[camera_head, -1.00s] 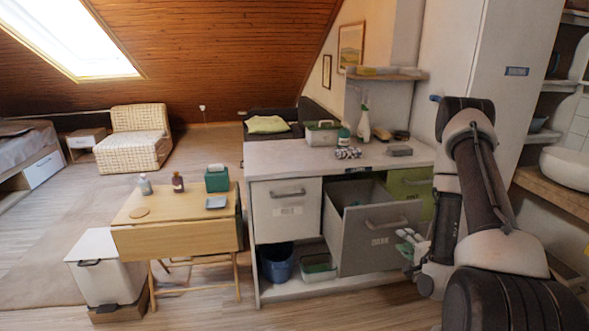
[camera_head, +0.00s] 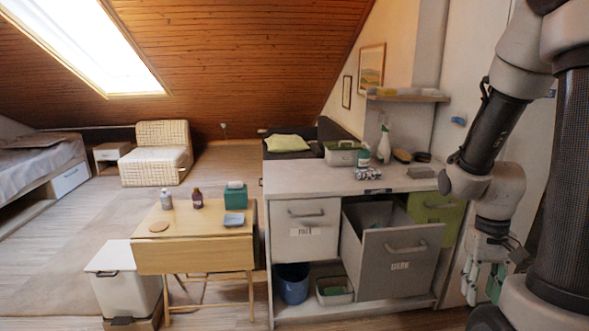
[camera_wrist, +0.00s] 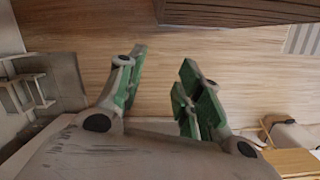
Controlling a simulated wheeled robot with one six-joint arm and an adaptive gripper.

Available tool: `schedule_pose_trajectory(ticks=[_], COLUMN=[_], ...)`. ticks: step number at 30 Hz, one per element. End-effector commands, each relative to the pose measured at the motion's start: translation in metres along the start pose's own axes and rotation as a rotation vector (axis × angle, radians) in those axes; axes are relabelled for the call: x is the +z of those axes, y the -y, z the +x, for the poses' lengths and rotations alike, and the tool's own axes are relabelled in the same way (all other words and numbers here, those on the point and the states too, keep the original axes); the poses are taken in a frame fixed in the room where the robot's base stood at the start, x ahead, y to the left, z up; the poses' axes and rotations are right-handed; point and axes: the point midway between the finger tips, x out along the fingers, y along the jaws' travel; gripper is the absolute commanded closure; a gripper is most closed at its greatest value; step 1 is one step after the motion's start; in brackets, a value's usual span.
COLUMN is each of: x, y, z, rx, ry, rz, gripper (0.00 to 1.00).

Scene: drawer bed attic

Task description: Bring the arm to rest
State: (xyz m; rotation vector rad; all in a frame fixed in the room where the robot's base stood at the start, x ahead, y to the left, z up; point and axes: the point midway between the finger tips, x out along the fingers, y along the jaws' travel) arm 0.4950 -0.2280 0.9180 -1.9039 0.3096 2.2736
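My arm is at the right of the head view, folded up with its forearm raised and the wrist hanging down. My gripper (camera_head: 483,282) points down at the right of the open grey drawer (camera_head: 398,262), over the floor. In the wrist view my gripper (camera_wrist: 160,88) shows its two green-padded fingers apart, with bare wooden floor between them. Nothing is held.
The counter (camera_head: 320,190) carries a tray, a spray bottle (camera_head: 384,145) and brushes. A folding table (camera_head: 195,262) with bottles and a green box stands to its left, beside a white bin (camera_head: 122,283). A tall white cabinet stands behind my arm. Floor at the left is clear.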

Motion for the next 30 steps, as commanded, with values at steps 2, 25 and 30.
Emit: schedule_pose_trajectory(ticks=[2, 25, 30], x=[0.017, 0.088, 0.088], y=[0.008, 0.057, 0.057], z=[-0.035, -0.194, -0.194], rx=[-0.004, -0.085, -0.085], ry=[-0.021, -0.549, -0.548], rz=[-0.044, -0.252, -0.250], gripper=[0.65, 0.65, 0.65])
